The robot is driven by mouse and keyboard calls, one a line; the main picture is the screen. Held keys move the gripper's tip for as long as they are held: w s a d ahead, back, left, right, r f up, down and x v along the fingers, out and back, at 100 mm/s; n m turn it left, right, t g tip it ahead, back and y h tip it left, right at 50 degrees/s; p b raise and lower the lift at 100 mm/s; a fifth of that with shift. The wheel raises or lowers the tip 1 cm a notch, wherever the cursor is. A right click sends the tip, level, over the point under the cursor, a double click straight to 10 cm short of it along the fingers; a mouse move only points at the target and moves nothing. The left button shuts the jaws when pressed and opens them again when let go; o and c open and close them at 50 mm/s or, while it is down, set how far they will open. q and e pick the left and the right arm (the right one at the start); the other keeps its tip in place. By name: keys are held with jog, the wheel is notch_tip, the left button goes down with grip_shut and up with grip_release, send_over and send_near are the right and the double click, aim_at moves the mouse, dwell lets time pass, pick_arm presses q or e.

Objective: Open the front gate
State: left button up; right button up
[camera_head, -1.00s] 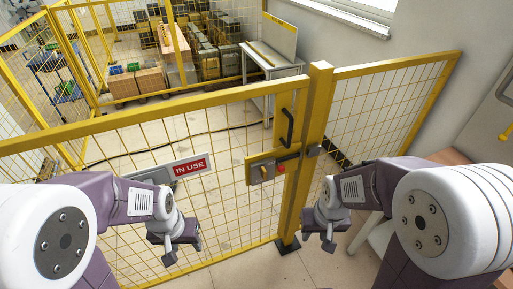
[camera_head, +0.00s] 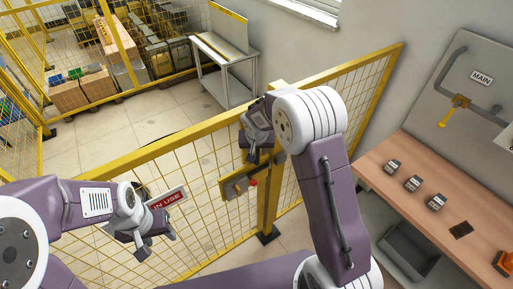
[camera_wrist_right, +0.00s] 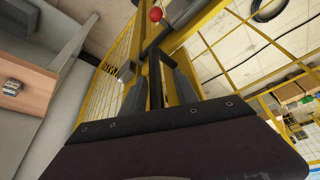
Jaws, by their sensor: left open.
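The front gate (camera_head: 140,160) is a yellow mesh panel with a red and white "IN USE" sign (camera_head: 168,203). It stands in line with its yellow post (camera_head: 268,206) and looks closed. A latch plate (camera_head: 236,188) with a red knob (camera_head: 253,182) sits near the post; the knob also shows in the right wrist view (camera_wrist_right: 155,14). My right gripper (camera_head: 255,143) is at the gate's handle. In the right wrist view the black handle (camera_wrist_right: 155,72) lies between its two fingers; firm contact is unclear. My left gripper (camera_head: 151,246) is open and empty near the sign.
A wooden bench (camera_head: 440,205) with several small switches stands right of the fence, with a grey bin (camera_head: 405,250) below. A grey panel marked "MAIN" (camera_head: 481,78) has a yellow-handled lever. Inside the fence are a white table (camera_head: 225,60), crates (camera_head: 68,96) and clear floor.

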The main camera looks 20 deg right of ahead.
jog(key=shift+w+f, duration=0.35)
jog(key=shift+f, duration=0.15)
jog(key=shift+s+d+f, duration=0.1)
jog(key=shift+s+d+r, duration=0.1)
jog(key=shift+s+r, duration=0.1)
jog(key=shift+s, duration=0.25)
jog(key=shift+w, duration=0.15)
grip_shut()
dwell(0.4)
